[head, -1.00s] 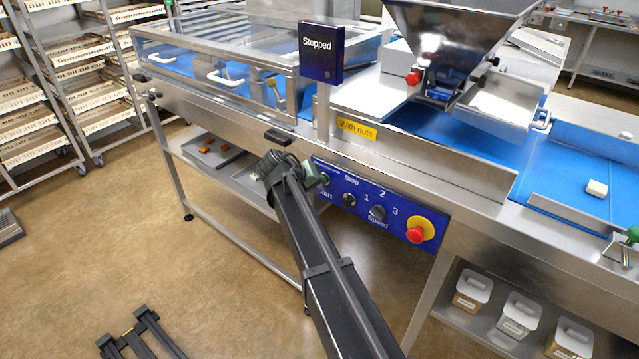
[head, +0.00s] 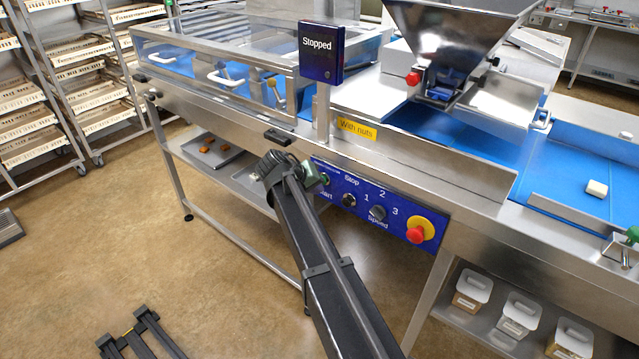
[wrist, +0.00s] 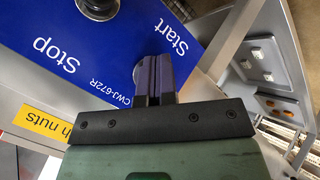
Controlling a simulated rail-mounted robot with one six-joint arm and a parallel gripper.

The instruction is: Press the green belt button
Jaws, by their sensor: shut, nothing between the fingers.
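The blue control panel (head: 372,207) is on the front of the steel machine. In the wrist view the shut, empty fingers (wrist: 154,62) reach the panel below the word "Start". The display (head: 321,52) reads "Stopped".
The black stop button (head: 349,200), speed knob (head: 377,213) and red emergency button (head: 416,234) are to the right on the panel. A yellow "With nuts" label (head: 356,129) is above. A tray (head: 214,157) with brown pieces is on the lower shelf. The floor at left is mostly clear.

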